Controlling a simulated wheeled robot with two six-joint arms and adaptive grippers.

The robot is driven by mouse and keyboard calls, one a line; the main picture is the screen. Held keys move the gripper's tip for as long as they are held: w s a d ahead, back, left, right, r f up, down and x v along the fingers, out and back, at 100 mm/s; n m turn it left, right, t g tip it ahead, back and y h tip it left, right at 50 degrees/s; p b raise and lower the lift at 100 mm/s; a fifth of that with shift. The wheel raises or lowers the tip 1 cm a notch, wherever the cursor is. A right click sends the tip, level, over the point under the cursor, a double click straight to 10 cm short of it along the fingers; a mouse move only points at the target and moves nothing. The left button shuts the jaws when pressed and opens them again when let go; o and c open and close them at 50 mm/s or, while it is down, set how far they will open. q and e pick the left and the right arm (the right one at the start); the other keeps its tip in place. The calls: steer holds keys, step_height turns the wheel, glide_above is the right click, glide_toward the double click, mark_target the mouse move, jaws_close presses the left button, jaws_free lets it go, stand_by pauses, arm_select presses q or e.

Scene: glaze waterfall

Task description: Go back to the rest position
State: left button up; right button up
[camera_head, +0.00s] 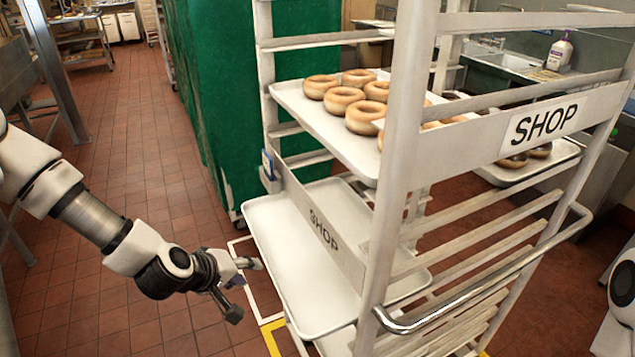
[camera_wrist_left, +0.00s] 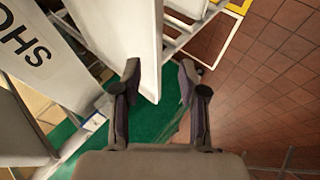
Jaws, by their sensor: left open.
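My left gripper (camera_head: 245,286) is at the end of the left arm, beside the left edge of a white rack (camera_head: 385,230). In the left wrist view the left gripper (camera_wrist_left: 158,85) is open, with its two fingers apart. The corner of an empty white tray (camera_wrist_left: 140,50) shows between and beyond the fingers; I cannot tell whether they touch it. In the head view this tray (camera_head: 280,230) sits on a lower level of the rack. My right gripper is not in view.
An upper tray (camera_head: 310,115) holds several glazed donuts (camera_head: 345,98). More donuts lie on another tray (camera_head: 550,165) behind the rack. A green cover (camera_head: 245,90) stands behind. The tiled floor (camera_head: 130,120) at left is open. A metal handle (camera_head: 480,290) juts from the rack.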

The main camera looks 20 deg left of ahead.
arm_select(q)
steer(key=s+d+f+m+g+y, duration=0.1)
steer(key=s+d+f+m+g, duration=0.3)
steer(key=s+f, duration=0.6)
steer(key=s+d+f+m+g, duration=0.4)
steer(key=s+f+m, duration=0.2)
steer(key=s+f, duration=0.4)
steer(key=shift+s+f+g+y, duration=0.3)
steer(key=shift+f+g+y, duration=0.1)
steer(key=shift+f, duration=0.45)
